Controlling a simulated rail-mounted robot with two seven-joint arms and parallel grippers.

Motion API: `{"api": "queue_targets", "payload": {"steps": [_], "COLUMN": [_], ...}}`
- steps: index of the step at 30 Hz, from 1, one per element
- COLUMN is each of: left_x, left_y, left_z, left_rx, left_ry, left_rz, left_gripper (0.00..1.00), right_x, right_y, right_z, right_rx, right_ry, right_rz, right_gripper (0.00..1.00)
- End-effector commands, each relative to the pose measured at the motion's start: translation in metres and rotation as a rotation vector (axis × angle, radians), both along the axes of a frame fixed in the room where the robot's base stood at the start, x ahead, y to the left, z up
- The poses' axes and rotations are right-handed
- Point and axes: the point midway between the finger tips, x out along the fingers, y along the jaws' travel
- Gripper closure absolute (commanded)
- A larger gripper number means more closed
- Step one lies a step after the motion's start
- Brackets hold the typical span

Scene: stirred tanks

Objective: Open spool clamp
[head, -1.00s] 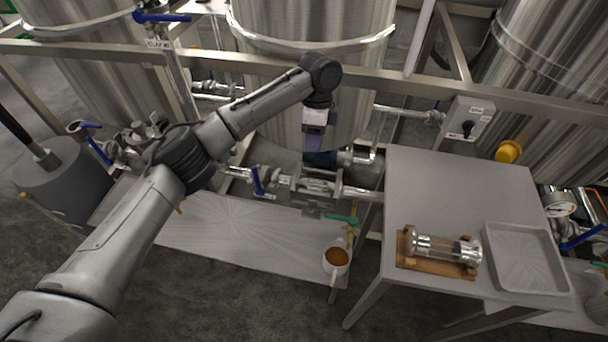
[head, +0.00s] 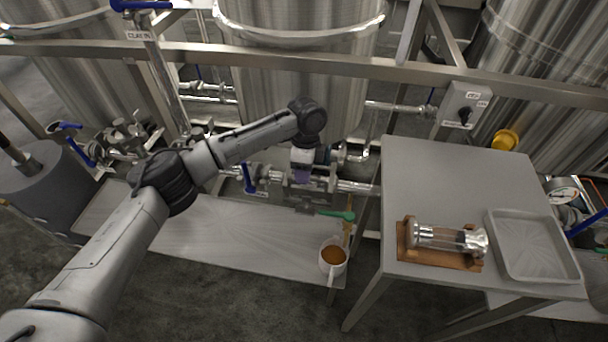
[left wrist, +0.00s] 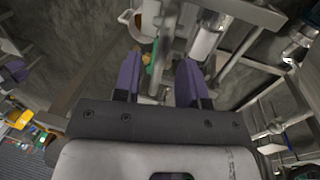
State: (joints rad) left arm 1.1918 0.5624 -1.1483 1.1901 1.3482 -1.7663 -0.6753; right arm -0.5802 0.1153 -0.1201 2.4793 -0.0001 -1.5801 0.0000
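My left gripper (head: 302,175) is over the low steel pipe run (head: 355,187) in front of the middle tank. In the left wrist view its two purple fingers (left wrist: 158,80) are apart with a gap between them. A grey metal bar or pipe (left wrist: 166,45) shows beyond that gap; I see nothing gripped. The spool clamp cannot be clearly made out; the gripper covers part of the pipe run in the head view. A clear glass-and-steel spool (head: 447,238) lies on a wooden cradle (head: 420,256) on the side table. My right gripper is not in view.
The grey side table (head: 450,180) also holds an empty tray (head: 535,248). A mug of brown liquid (head: 333,258) and a green-handled tool (head: 338,215) are at the low bench's (head: 215,232) right end. A blue valve handle (head: 249,180) is left of the gripper. A frame rail (head: 400,70) crosses above.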

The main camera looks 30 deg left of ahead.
Motion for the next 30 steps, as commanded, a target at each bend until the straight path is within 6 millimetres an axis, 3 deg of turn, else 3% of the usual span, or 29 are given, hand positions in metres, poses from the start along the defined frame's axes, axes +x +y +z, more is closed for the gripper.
{"api": "queue_targets", "payload": {"steps": [13, 25, 30], "left_x": [-0.0012, -0.0012, -0.0011], "left_y": [-0.0004, -0.0006, -0.0007], "left_z": [-0.0064, -0.0062, -0.006], "left_rx": [-0.001, -0.001, -0.001], "left_ry": [0.0, 0.0, 0.0], "left_rz": [0.0, 0.0, 0.0], "left_gripper": [0.62, 0.99, 1.0], "right_x": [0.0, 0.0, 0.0], "right_y": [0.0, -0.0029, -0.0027], "right_z": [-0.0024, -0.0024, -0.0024], "right_rx": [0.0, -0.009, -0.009], "right_ry": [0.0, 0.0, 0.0], "right_rz": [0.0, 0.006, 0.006], "right_gripper": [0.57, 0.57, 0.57]}}
